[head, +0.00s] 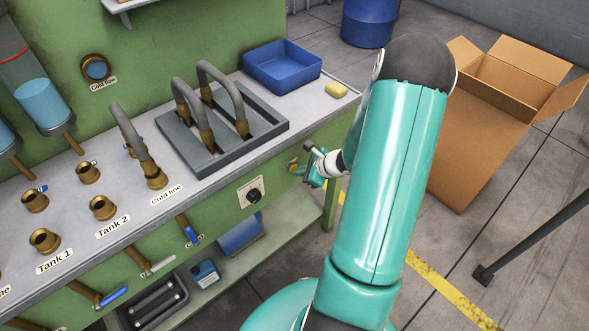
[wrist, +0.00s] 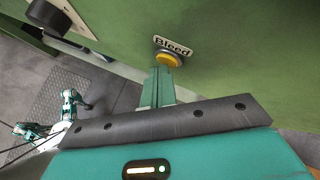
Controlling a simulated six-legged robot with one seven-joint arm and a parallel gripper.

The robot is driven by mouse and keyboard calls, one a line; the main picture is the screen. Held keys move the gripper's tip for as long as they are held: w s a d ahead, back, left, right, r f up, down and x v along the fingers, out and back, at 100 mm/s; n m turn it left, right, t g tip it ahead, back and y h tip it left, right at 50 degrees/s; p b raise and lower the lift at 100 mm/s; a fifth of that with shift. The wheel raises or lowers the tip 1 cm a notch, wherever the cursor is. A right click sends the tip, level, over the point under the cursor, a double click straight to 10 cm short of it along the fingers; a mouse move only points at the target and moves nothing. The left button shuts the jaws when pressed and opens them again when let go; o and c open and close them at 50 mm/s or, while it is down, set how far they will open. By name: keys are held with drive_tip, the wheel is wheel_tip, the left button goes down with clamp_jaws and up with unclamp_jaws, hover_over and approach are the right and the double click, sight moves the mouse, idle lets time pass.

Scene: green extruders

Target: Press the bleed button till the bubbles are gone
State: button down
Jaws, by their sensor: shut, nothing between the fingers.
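The bleed button (wrist: 168,58) is a round yellow button on the green panel, below a "Bleed" label (wrist: 173,46) in the wrist view. My gripper (wrist: 163,70) is shut and empty, with its green fingertips right at the lower edge of the button. I cannot tell whether they touch it. In the head view my gripper (head: 306,167) is at the bench's front face, near its right end, partly behind my arm. Clear cylinders of blue liquid (head: 43,103) stand at the left. I cannot make out bubbles in them.
A black knob (head: 254,196) is on the front panel left of my gripper. The bench top (head: 318,99) above holds a blue tray (head: 282,66), a yellow sponge (head: 336,90) and hoses in a grey rack (head: 270,122). A cardboard box (head: 478,140) stands on the floor at right.

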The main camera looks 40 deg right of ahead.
drive_tip(key=shift+s, duration=0.75)
drive_tip(key=shift+s, duration=0.1)
drive_tip(key=s, duration=0.5)
idle(0.3)
drive_tip(key=shift+w, duration=0.1)
idle(0.6)
